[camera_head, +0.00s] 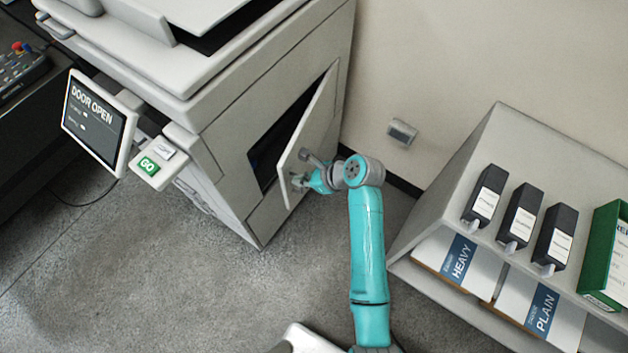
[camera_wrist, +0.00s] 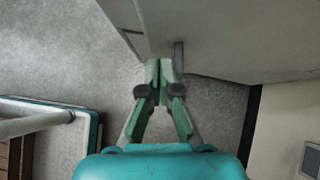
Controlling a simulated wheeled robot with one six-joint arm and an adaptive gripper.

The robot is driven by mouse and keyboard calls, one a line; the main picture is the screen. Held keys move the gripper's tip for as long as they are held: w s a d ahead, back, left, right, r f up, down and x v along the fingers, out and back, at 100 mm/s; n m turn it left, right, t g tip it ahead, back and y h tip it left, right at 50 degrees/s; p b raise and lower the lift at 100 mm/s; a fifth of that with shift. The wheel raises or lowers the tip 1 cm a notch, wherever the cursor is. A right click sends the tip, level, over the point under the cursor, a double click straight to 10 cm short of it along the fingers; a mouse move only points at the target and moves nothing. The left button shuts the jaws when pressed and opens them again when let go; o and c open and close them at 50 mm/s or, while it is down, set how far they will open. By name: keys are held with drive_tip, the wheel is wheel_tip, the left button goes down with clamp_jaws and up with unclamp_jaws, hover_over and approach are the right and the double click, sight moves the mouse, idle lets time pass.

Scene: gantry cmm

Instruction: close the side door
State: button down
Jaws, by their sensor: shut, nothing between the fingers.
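The side door (camera_head: 318,122) of the large grey machine (camera_head: 225,135) stands ajar in the head view, swung outward from its right-hand hinge side. A dark opening shows behind it. The machine's screen (camera_head: 97,118) reads "DOOR OPEN". My gripper (camera_head: 298,181) is at the door's lower free edge, on its outer side. In the wrist view, my gripper (camera_wrist: 160,66) is shut and empty, with its fingertips close to the door (camera_wrist: 225,35) and beside a small grey bar on it (camera_wrist: 178,57). I cannot tell whether the fingertips touch the door.
A wall outlet (camera_head: 402,132) is behind my arm. A green GO button (camera_head: 149,165) sits below the screen. The grey floor (camera_head: 190,290) in front is clear.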

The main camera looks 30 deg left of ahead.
drive_tip(key=shift+s+a, duration=0.2)
drive_tip(key=shift+a, duration=0.75)
